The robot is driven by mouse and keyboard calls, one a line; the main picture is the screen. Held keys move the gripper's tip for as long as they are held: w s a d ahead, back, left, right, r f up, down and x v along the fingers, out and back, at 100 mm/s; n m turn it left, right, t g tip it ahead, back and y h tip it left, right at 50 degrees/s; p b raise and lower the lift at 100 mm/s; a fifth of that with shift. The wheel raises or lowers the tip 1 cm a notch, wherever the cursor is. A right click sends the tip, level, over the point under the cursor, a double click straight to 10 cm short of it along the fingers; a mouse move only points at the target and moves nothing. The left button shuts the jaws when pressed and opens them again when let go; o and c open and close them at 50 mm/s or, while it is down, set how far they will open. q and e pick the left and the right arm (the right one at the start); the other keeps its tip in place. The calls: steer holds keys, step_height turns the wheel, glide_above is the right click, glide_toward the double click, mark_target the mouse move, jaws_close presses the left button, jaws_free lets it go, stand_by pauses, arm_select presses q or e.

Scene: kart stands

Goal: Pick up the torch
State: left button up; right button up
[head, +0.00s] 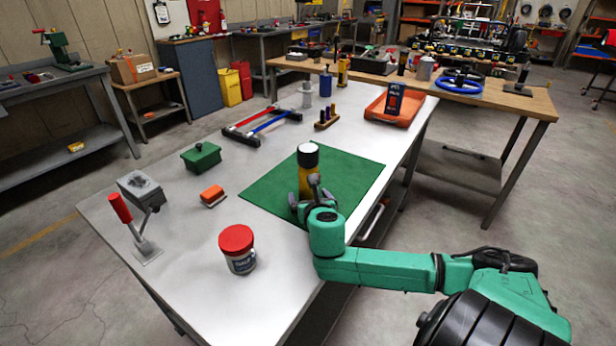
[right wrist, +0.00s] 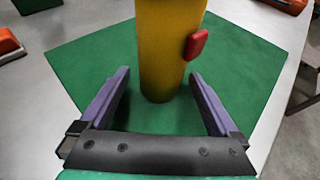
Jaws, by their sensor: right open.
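The torch (head: 308,168) stands upright on a green mat (head: 355,175), with a yellow body and a black and white top. In the right wrist view the torch (right wrist: 168,45) shows as a yellow cylinder with a red button on its right side; its top is out of frame. My right gripper (head: 309,196) is at the near side of the torch. In the right wrist view the right gripper (right wrist: 160,85) is open, with one finger to each side of the torch's near base and visible gaps. My left gripper does not show.
On the same grey table (head: 190,285) stand a red-lidded tub (head: 238,250), an orange block (head: 212,196), a green box (head: 201,156) and a red-handled clamp (head: 135,228). An orange tray (head: 395,107) with a dark bottle lies at the far right. The mat around the torch is clear.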

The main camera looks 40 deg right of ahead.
steer(key=shift+s+r, duration=0.1)
steer(key=c, duration=1.4)
jaws_close()
steer(key=shift+r, duration=0.1)
